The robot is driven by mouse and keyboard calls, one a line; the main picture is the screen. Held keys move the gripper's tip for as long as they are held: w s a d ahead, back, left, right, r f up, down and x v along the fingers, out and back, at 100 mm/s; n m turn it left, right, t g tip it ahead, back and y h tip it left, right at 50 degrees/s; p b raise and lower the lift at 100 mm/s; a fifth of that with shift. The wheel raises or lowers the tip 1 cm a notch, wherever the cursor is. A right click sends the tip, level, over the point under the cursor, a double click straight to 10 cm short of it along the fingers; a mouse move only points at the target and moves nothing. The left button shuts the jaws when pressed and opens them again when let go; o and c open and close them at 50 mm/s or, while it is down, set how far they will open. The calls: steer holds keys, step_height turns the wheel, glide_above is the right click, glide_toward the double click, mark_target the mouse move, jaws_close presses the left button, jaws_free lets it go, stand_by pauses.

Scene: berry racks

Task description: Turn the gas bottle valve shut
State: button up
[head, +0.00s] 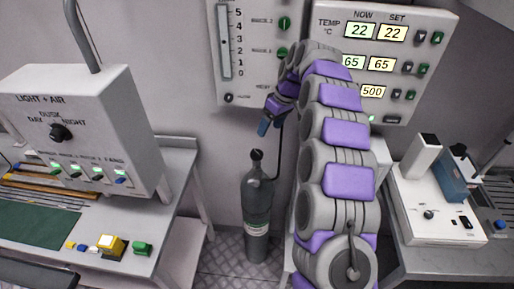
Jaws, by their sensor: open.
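The gas bottle (257,215) is a dark grey-green cylinder with a pale label, standing upright on the floor against the back wall. Its valve (256,155) is a dark knob on top, and a thin dark hose runs from it up the wall. My gripper (264,127) is open, with a blue fingertip showing, above and slightly right of the valve in the picture. It appears apart from the valve. The arm hides part of the wall to the right of the bottle.
A light and air control box (80,125) stands on the left bench (175,165), with small coloured blocks (110,244) at its front. A temperature panel (385,55) and a gauge panel (250,60) hang on the wall. A white device (435,205) sits on the right bench. Floor shows around the bottle.

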steer(key=m, duration=0.5)
step_height(320, 180, up, 4)
steer(key=m+h+p, duration=0.4)
steer(key=m+p, duration=0.2)
steer(key=m, duration=1.8)
glide_above(257, 153)
step_height(257, 153, down, 17)
steer(key=b, duration=0.3)
steer(key=shift+a+b, duration=0.1)
steer(key=shift+b, duration=0.2)
steer(key=shift+n, duration=0.3)
steer(key=c, duration=1)
